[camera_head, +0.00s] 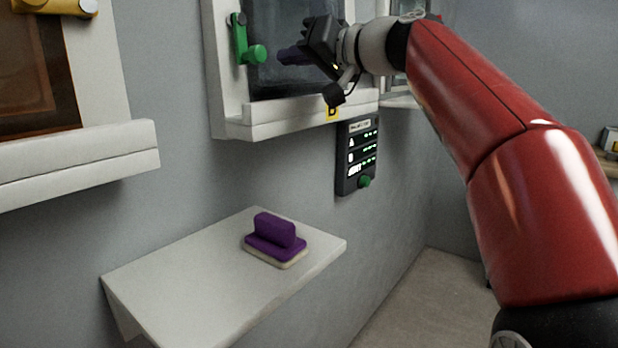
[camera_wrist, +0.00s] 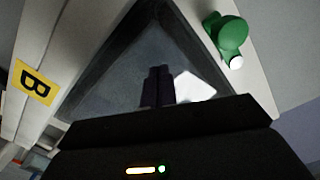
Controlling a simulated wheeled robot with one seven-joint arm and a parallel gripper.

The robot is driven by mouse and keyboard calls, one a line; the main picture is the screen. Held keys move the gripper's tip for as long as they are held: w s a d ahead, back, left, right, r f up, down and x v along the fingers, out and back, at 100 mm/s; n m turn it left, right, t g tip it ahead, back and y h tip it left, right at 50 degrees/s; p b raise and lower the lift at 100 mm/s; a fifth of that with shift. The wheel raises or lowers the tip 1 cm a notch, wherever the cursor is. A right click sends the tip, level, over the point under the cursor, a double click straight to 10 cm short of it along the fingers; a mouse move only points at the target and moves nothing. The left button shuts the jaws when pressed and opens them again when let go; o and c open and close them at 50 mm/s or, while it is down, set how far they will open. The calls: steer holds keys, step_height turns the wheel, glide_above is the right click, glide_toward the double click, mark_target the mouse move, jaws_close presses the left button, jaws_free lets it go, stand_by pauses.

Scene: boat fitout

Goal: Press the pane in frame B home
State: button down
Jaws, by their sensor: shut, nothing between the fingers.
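Frame B is a white window frame (camera_head: 232,127) on the grey wall, with a yellow B label (camera_head: 332,113) on its sill; the label also shows in the wrist view (camera_wrist: 33,82). Its dark pane (camera_head: 275,82) stands inside the frame. A green handle (camera_head: 243,42) sits on the frame's left side, and it shows at the upper right of the wrist view (camera_wrist: 228,38). My gripper (camera_head: 284,55) is shut and empty, its fingers pointing at the pane. I cannot tell whether the fingertips touch the glass. My gripper and wrist hide part of the pane.
A white shelf (camera_head: 190,285) juts from the wall below, with a purple-handled pad (camera_head: 276,240) on it. A dark wall panel (camera_head: 357,158) with a green knob hangs below the frame. Another window with a white sill (camera_head: 80,165) is at left. The floor at lower right looks clear.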

steer(key=shift+w+a, duration=0.4)
steer(key=shift+a, duration=0.1)
stand_by(0.4)
stand_by(0.4)
steer(key=shift+b+v, duration=0.35)
steer(key=shift+v, duration=0.6)
steer(key=b+v, duration=0.2)
steer(key=v, duration=0.5)
